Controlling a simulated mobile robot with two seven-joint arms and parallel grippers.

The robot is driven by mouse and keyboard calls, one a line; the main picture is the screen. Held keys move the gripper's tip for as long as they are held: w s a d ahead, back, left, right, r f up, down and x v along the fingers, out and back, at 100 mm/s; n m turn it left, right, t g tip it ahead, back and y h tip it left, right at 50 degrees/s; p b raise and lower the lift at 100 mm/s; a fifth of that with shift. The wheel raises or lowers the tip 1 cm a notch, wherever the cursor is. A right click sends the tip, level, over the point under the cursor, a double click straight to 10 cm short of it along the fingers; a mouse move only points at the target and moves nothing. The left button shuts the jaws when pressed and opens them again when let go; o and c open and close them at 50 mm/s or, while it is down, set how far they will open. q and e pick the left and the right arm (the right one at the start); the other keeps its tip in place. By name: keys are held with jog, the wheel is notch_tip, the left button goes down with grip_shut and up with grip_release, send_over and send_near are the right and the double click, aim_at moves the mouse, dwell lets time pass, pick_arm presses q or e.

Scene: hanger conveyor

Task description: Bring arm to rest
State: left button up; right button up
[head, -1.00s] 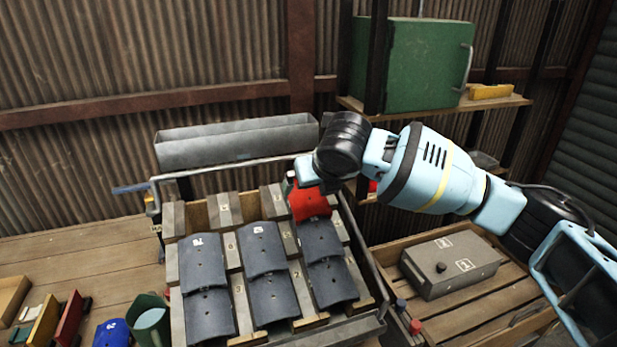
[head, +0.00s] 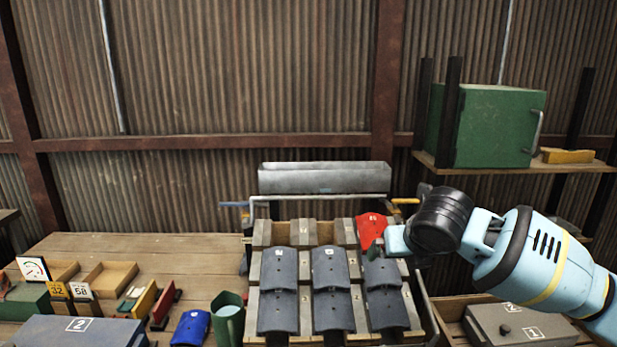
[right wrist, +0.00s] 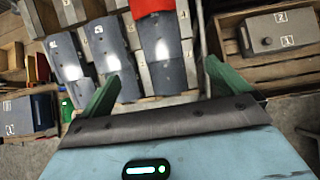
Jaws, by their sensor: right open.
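My right arm comes in from the right in the head view, with its gripper end (head: 392,242) over the right column of the rack (head: 305,224), beside a red curved plate (head: 370,228). In the right wrist view the gripper's two green fingers (right wrist: 158,88) are spread apart with nothing held between them. The red plate (right wrist: 158,26) and several dark grey curved plates (right wrist: 108,45) lie beyond the fingers. In the head view the dark grey plates (head: 331,265) lie in columns on the rack. My left gripper does not show.
A grey trough (head: 325,180) stands behind the rack. A green box (head: 500,125) sits on the right shelf (head: 520,168). A grey box (head: 515,322) lies in a wooden crate at lower right.

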jog(key=s+a+f+m+g+y, duration=0.1)
jog(key=s+a+f+m+y, duration=0.1)
jog(key=s+a+f+m, duration=0.6)
jog(key=s+a+f+m+g+y, duration=0.15)
jog(key=s+f+m, duration=0.45)
jog(key=s+f, duration=0.6)
jog(key=s+d+f+m+g+h, duration=0.1)
jog(key=s+d+f+m, duration=0.35)
jog(key=s+m, duration=0.3)
jog(key=s+d+f+m+g+h, duration=0.1)
jog(key=s+d+f+m, duration=0.2)
jog(key=s+d+m, duration=0.45)
jog(key=s+d+f+m+g+h, duration=0.25)
jog(key=s+m, duration=0.35)
jog(key=s, duration=0.4)
jog(key=w+a+f+t+y, duration=0.2)
jog(key=w+a+f+t, duration=0.1)
jog(key=w+f+t, duration=0.4)
notch_tip(320, 180, down, 4)
jog(key=shift+r+n+t+y, duration=0.1)
jog(key=shift+n+t+y, duration=0.25)
jog(key=shift+t, duration=0.45)
